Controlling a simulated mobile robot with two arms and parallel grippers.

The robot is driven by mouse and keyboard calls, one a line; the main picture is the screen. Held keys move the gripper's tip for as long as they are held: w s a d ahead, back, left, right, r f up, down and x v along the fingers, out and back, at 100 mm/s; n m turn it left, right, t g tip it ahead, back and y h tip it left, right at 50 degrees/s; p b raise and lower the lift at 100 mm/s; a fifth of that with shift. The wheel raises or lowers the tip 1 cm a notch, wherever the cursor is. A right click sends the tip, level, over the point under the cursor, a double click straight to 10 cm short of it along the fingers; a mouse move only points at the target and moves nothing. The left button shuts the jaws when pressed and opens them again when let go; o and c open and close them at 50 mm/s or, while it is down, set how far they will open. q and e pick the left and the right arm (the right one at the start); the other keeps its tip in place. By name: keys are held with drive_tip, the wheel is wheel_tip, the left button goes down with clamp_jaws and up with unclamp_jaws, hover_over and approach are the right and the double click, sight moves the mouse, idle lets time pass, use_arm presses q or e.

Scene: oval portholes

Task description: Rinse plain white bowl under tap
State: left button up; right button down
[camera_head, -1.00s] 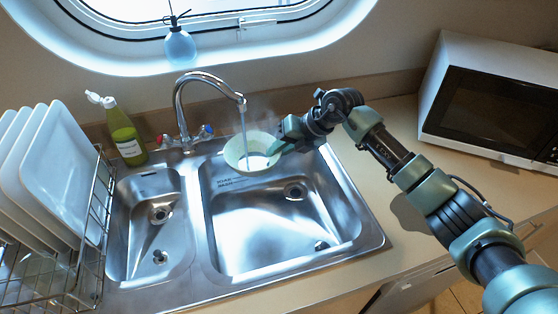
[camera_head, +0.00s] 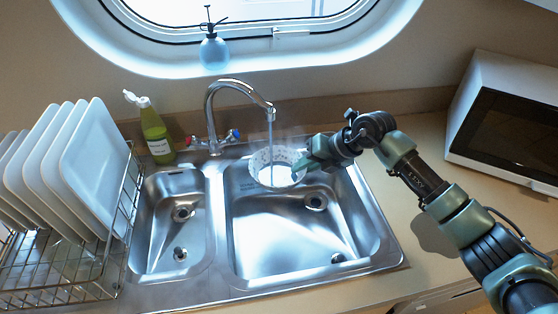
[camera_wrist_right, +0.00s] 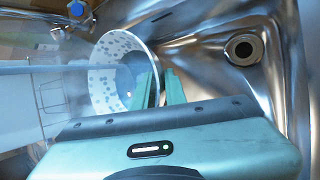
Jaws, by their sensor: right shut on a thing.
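The bowl (camera_head: 262,166) is white with small specks, not plain. It is above the back of the right sink basin, under the tap (camera_head: 209,112). A stream of water (camera_head: 270,134) falls from the spout into it. My right gripper (camera_head: 304,165) is shut on the bowl's right rim. In the right wrist view, the bowl (camera_wrist_right: 103,88) shows bluish dots on its inner wall and its opening is turned to the left. There the fingers of my right gripper (camera_wrist_right: 160,88) close on its wall. My left gripper is out of view.
A smaller basin (camera_head: 165,220) lies left of the large basin (camera_head: 280,235). A rack (camera_head: 60,275) with several white plates (camera_head: 95,165) stands at the left. A green bottle (camera_head: 156,135) is behind the sink. A microwave (camera_head: 510,130) stands at the right.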

drive_tip(key=s+p, duration=0.3)
drive_tip(key=s, duration=0.4)
drive_tip(key=shift+d, duration=0.1)
idle(0.4)
